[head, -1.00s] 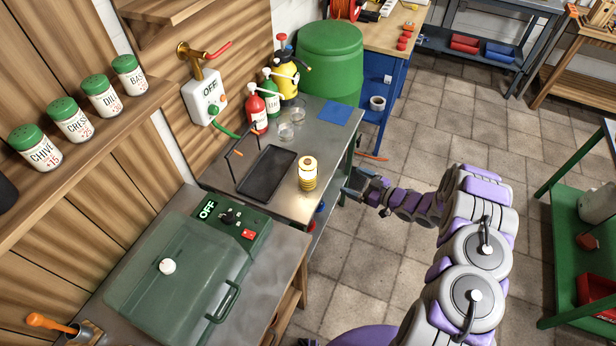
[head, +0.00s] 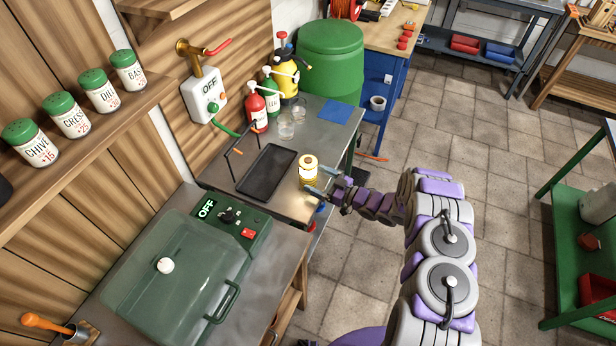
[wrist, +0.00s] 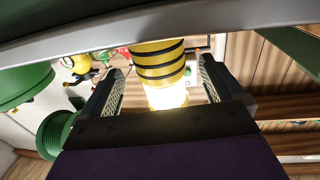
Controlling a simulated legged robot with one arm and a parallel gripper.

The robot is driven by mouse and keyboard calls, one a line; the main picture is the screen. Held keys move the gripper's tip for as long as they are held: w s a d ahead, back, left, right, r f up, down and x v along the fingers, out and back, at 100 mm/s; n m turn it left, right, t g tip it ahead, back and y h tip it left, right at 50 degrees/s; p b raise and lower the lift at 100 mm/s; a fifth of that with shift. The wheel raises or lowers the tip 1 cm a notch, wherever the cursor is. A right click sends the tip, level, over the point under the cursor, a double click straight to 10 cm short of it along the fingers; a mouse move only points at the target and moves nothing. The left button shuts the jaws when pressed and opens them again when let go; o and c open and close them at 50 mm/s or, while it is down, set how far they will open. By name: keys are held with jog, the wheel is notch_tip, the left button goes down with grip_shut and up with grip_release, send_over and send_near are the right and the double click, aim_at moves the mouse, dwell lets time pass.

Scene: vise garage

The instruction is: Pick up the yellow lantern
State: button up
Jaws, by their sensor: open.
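The yellow lantern (head: 308,172) stands upright on the metal table, near its front edge, in the head view. It has a pale top and a lit middle. My gripper (head: 321,182) reaches it from the right at table height, with the fingertips beside the lantern's lower part. In the wrist view, the lantern (wrist: 160,72) shows yellow with dark bands and a bright glowing section. It lies between the two open fingers of my gripper (wrist: 157,85), with a visible gap on each side.
A black tray (head: 267,172) lies just left of the lantern. Glass jars (head: 286,128), a red pump bottle (head: 257,108) and a blue cloth (head: 335,112) are further back. A green grill (head: 180,265) stands on the nearer counter.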

aim_at(304, 172)
jog(key=shift+b+x, duration=0.6)
jog(key=shift+x, duration=2.55)
jog(key=shift+r, duration=0.15)
jog(key=shift+c, duration=0.3)
jog(key=c, duration=1.2)
